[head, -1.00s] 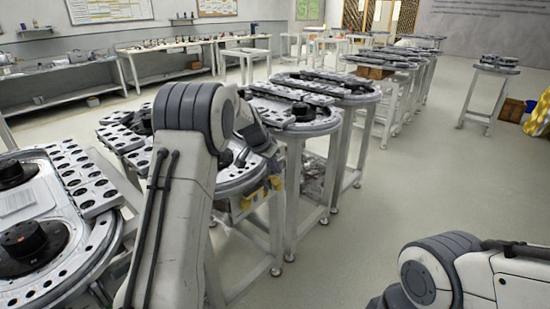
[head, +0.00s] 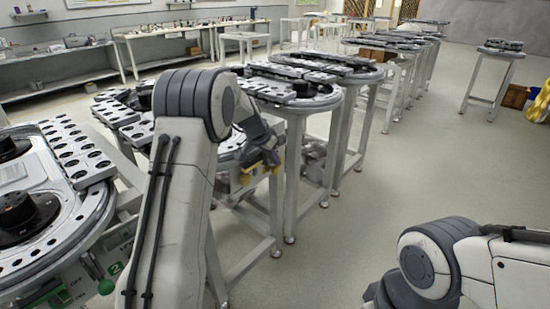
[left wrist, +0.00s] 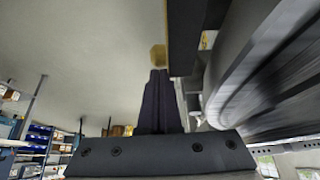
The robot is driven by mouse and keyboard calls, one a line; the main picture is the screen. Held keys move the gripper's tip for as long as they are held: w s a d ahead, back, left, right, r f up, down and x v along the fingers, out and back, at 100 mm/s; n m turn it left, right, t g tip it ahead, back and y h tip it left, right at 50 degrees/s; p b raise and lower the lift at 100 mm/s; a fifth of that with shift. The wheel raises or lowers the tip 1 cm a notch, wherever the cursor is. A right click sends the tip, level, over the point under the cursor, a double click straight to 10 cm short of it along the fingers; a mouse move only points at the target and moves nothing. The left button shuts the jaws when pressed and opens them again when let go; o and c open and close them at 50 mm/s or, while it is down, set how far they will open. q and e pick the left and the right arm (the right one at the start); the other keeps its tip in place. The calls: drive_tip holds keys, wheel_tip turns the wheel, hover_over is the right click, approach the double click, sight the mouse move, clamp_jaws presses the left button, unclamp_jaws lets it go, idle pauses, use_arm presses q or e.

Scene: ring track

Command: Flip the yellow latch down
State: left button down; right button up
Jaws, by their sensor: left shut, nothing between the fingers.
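Small yellow latch parts show at the side of the round grey table (head: 232,178) beyond my left arm. One yellow latch (head: 271,159) is right by the end of my left gripper (head: 268,143), and another yellow piece (head: 247,177) sits left of it. In the left wrist view, my left gripper (left wrist: 160,76) is shut and empty, its dark fingers together. A yellow block (left wrist: 158,54) shows just beyond the fingertips; whether they touch it, I cannot tell. My right gripper is out of view; only part of that arm shows.
More round tables (head: 318,98) line up behind. In the left wrist view, the table's curved edge (left wrist: 232,75) runs close beside the fingers.

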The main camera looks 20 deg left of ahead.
use_arm(q)
drive_tip(key=shift+f, duration=0.55)
drive_tip(key=shift+s, duration=0.1)
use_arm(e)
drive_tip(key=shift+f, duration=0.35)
use_arm(q)
drive_tip(key=shift+r+p, duration=0.45)
drive_tip(key=shift+r, duration=0.05)
drive_tip(key=r+p, duration=0.1)
drive_tip(key=r, duration=0.1)
drive_tip(key=w+r+p, duration=0.1)
drive_tip(key=r, duration=0.1)
drive_tip(key=shift+d+r+p, duration=0.1)
drive_tip(key=shift+r+p, duration=0.1)
drive_tip(key=shift+p, duration=0.2)
drive_tip(key=v, duration=0.9)
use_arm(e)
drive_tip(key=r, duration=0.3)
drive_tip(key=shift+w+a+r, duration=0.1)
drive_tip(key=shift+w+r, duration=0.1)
use_arm(q)
drive_tip(key=shift+s+f, duration=0.1)
drive_tip(key=shift+s, duration=0.05)
